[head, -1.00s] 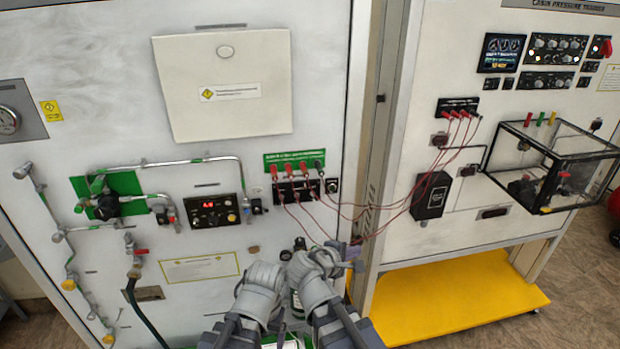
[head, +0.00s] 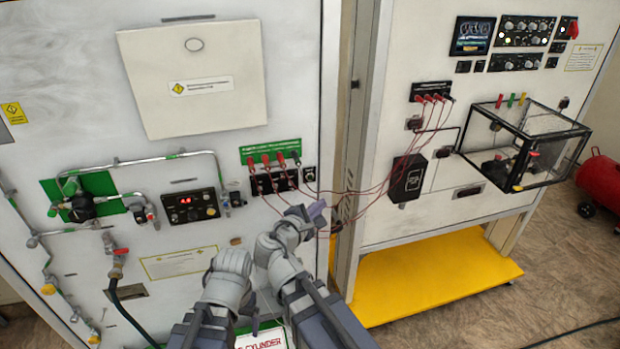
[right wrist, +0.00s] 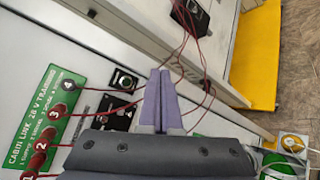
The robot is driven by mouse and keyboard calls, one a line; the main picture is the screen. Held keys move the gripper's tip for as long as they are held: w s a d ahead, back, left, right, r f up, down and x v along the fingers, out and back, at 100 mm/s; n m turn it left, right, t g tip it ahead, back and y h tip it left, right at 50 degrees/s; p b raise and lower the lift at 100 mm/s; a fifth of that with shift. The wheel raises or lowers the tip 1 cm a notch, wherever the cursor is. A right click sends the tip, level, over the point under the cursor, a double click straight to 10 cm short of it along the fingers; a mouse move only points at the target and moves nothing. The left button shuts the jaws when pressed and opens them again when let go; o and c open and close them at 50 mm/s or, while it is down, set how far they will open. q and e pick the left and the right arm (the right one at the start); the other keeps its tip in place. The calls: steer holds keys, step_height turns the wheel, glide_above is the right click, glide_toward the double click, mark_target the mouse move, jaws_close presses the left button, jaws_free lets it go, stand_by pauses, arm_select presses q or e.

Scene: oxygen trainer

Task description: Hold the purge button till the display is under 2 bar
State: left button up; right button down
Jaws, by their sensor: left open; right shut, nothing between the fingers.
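A small black control panel (head: 190,213) on the left white wall carries a red lit display (head: 186,200); its digits are too small to read surely. A yellow knob or button (head: 211,211) sits at its lower right. A round black button (head: 309,174) is at the right end of the red plug row and also shows in the right wrist view (right wrist: 124,82). I cannot tell which is the purge button. My right gripper (head: 318,211) is shut and empty, below and right of the plugs; its purple fingers (right wrist: 160,75) touch nothing visible. My left gripper (head: 232,258) is open, below the panel; its fingertips are hard to see.
Red cables (head: 345,193) run from the plugs across the gap to the right cabinet, close to my right gripper. A clear black-framed box (head: 530,145) juts from the right cabinet. Pipes (head: 150,162) run left of the panel. A yellow base (head: 430,285) lies below.

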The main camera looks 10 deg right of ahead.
steer(key=shift+w+a, duration=0.1)
steer(key=shift+w, duration=4.15)
steer(key=shift+w, duration=0.15)
steer(key=shift+w, duration=0.25)
steer(key=shift+w, duration=0.4)
stand_by(0.7)
steer(key=shift+s, duration=0.85)
steer(key=shift+s, duration=2.5)
steer(key=shift+f, duration=0.1)
